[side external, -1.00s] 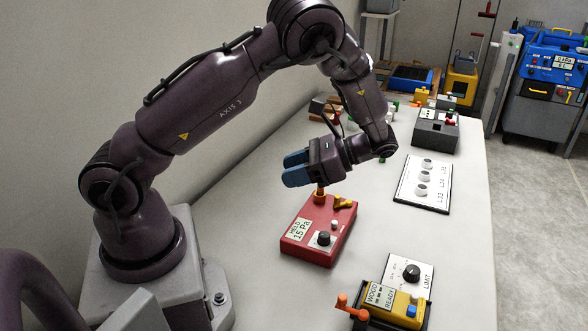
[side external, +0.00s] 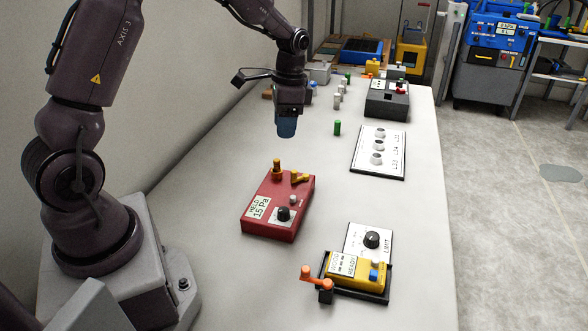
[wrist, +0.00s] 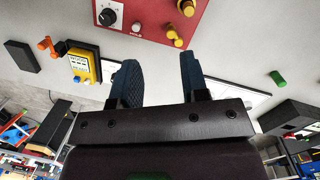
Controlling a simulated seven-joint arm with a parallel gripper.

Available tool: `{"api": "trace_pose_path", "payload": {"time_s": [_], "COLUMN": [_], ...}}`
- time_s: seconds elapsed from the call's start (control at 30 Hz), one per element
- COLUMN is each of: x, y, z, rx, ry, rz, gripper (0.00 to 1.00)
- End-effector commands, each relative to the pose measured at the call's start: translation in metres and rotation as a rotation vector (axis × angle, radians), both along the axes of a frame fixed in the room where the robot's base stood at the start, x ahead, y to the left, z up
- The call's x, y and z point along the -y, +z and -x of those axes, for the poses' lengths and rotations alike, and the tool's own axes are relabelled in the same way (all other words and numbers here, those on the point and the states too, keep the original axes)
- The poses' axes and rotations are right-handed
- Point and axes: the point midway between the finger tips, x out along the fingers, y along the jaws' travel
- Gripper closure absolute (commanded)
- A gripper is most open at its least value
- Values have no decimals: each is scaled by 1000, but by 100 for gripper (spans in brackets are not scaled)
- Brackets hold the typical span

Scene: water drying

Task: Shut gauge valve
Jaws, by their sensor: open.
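A red gauge box (side external: 270,222) with a label reading 15 Pa lies on the white table. On its far end are a yellow valve handle (side external: 299,177) and an upright orange-brown post (side external: 277,168). A black knob (side external: 283,214) and a pale button sit on its top. My gripper (side external: 286,130) points down in the air, beyond the box and apart from it. In the wrist view its blue fingers (wrist: 160,60) are apart with nothing between them. The red box (wrist: 158,12) shows at that view's top edge, with both yellowish fittings (wrist: 173,34) just above the fingertips.
A yellow box (side external: 342,264) with an orange handle (side external: 312,276) sits in a black tray, next to a LIMIT knob panel (side external: 358,243). A three-knob panel (side external: 366,155), a green cylinder (side external: 337,128) and a dark box (side external: 388,104) stand farther right and back.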

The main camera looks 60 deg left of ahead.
Motion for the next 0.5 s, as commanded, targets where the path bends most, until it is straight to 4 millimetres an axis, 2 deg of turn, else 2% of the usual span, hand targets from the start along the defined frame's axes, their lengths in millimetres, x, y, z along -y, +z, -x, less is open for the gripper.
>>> {"api": "trace_pose_path", "payload": {"time_s": [0.1,0.27,0.37,0.5], "x": [5,3,3,4], "y": [-1,-9,-23,-52], "z": [-19,-24,-23,-23], "rx": [97,126,122,119], "ry": [-30,-42,-42,-42], "rz": [-5,-13,-12,-11], "gripper": [59,59,59,59]}}
